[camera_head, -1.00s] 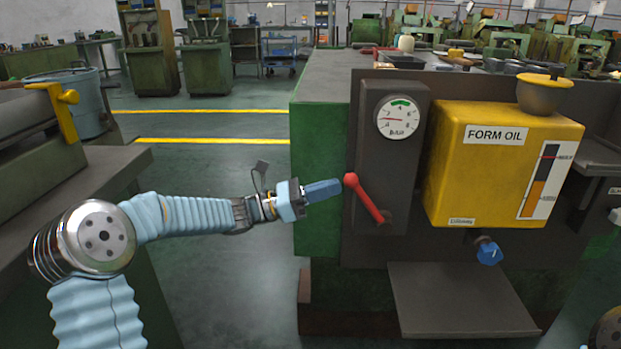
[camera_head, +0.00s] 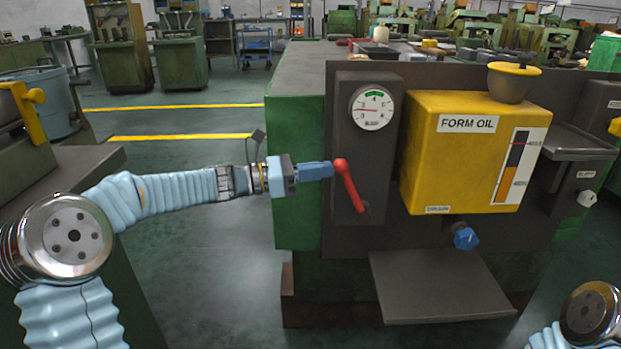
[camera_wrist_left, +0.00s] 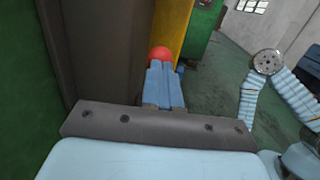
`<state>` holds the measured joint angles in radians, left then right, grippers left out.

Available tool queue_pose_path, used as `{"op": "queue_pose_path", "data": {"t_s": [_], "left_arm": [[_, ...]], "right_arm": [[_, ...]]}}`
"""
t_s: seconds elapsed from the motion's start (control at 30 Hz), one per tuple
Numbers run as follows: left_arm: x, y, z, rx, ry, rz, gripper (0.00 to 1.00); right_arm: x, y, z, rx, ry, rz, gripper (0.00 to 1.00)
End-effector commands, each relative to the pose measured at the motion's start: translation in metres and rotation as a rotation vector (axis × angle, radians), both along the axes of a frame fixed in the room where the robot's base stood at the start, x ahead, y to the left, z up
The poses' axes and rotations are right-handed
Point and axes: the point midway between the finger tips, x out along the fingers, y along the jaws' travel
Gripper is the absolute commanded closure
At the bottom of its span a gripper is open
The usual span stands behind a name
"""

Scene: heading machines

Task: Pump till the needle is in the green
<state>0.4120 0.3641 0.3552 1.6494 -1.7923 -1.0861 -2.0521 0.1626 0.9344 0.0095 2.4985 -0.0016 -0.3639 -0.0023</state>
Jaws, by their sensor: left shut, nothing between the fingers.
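The pressure gauge (camera_head: 372,108) is a white dial on a dark upright panel. Its needle points left, away from the green band at the top of the dial. Below it, a red pump lever (camera_head: 351,190) leans up and left, its round knob at the upper end. My left gripper (camera_head: 331,168) is shut and empty, its blue fingertips against or very near the knob's left side. In the left wrist view, the red knob (camera_wrist_left: 160,53) shows just beyond the shut fingertips. Contact is hard to tell. My right gripper is out of view.
A yellow FORM OIL tank (camera_head: 470,165) with a blue knob (camera_head: 465,237) below it is right of the lever. A grey shelf (camera_head: 440,285) juts out underneath. The green machine side (camera_head: 298,170) is behind my left gripper. Open floor lies to the left.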

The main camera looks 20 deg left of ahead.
Motion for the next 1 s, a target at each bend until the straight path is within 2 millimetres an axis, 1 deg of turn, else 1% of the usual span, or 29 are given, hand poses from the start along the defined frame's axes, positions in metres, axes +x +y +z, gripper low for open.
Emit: {"op": "queue_pose_path", "data": {"t_s": [0.03,0.13,0.3,0.4,0.7,1.0], "left_arm": [[0.001,-0.006,0.01,0.036,0.004,-0.004,1.0],[0.004,-0.016,0.02,0.112,0.028,-0.003,1.0],[0.009,-0.033,0.029,0.23,0.062,-0.003,1.0],[0.011,-0.041,0.03,0.29,0.081,-0.002,1.0],[0.016,-0.057,0.031,0.293,0.085,-0.001,1.0],[0.017,-0.06,0.032,0.291,0.085,-0.002,1.0]], "right_arm": [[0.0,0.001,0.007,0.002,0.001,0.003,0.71],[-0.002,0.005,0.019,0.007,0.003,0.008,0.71],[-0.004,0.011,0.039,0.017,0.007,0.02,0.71],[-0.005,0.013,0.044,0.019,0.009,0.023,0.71],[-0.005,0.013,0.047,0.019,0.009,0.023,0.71],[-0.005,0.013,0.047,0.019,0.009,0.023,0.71]]}}
